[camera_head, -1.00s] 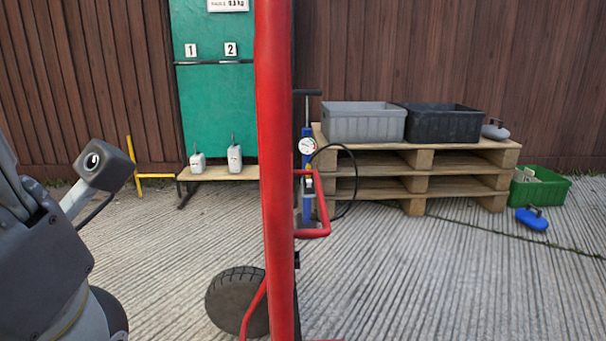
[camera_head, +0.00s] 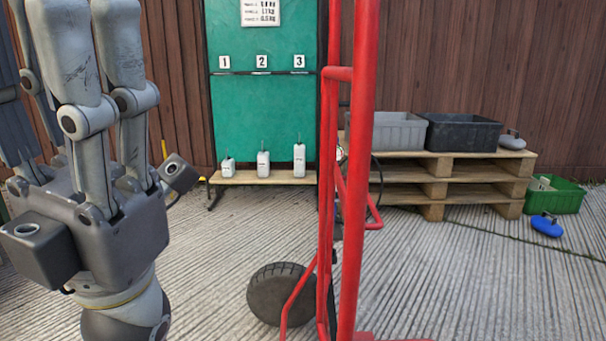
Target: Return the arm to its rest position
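My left gripper (camera_head: 85,60) stands upright at the left of the head view, close to the camera. Its grey fingers point up, straight and spread, with the tips near or past the top edge. I see nothing held between them. The grey palm and wrist are below, over the concrete floor. My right arm and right gripper are not in view.
A red hand truck (camera_head: 355,200) with a black wheel (camera_head: 282,294) stands close in front, right of my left gripper. Behind are a bench (camera_head: 240,179) with three weights, pallets (camera_head: 440,190) with grey (camera_head: 385,132) and black bins (camera_head: 462,133), and a green crate (camera_head: 568,198).

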